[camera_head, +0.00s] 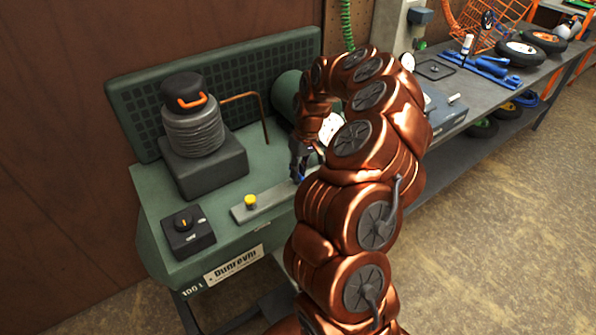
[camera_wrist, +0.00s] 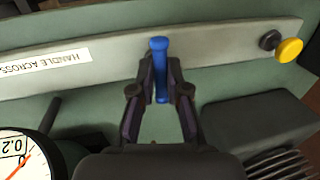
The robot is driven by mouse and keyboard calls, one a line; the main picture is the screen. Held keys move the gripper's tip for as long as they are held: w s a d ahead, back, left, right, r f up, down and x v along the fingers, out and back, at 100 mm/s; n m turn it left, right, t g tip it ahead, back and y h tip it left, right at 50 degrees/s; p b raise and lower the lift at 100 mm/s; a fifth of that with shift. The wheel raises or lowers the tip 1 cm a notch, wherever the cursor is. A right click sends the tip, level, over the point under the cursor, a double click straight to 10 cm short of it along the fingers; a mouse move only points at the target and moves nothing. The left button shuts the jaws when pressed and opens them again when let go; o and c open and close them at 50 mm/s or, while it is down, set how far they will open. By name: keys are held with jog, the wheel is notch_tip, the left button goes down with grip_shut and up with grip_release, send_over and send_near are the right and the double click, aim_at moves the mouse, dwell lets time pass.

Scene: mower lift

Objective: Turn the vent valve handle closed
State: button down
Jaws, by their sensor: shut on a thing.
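The blue valve handle (camera_wrist: 159,45) stands between my fingertips in the wrist view, pointing across the long grey plate. My gripper (camera_wrist: 159,78) is shut on it, one dark finger on each side. In the head view my gripper (camera_head: 299,160) reaches down to the front of the green machine, and my arm hides much of that spot. The grey plate (camera_wrist: 215,45) carries a white label (camera_wrist: 45,67) that reads "HANDLE ACROSS" as far as it shows. The valve body under the handle is hidden.
A yellow button (camera_wrist: 289,50) sits at the plate's end. A pressure gauge (camera_wrist: 22,160) is close by my gripper. A ribbed cylinder (camera_head: 193,130) with a black cap, a copper pipe (camera_head: 264,115) and a black switch box (camera_head: 187,233) stand on the machine. A workbench (camera_head: 480,95) extends right.

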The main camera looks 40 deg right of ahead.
jog(key=shift+f, duration=0.1)
jog(key=m+b, duration=0.1)
jog(key=b, duration=0.1)
jog(key=m+b, duration=0.1)
jog(key=b, duration=0.1)
jog(key=shift+s+f+m+b, duration=0.1)
jog(key=shift+f+m+b, duration=0.2)
jog(key=shift+b, duration=0.1)
jog(key=m+t+b, duration=0.1)
jog(key=m+b, duration=0.4)
jog(key=b, duration=0.2)
jog(key=shift+h, duration=0.3)
jog(key=m+b, duration=0.1)
jog(key=m, duration=0.1)
jog(key=m+b, duration=0.2)
jog(key=m, duration=0.1)
jog(key=shift+s+r+t+h, duration=0.1)
jog(key=shift+r+t+h, duration=0.1)
jog(key=shift+t+h, duration=0.2)
jog(key=m+b, duration=0.1)
jog(key=m, duration=0.4)
jog(key=shift+a+r+h+b, duration=0.15)
jog(key=shift+h+b, duration=0.2)
jog(key=shift+h, duration=0.05)
jog(key=c, duration=1.2)
grip_release()
jog(key=shift+o, duration=0.2)
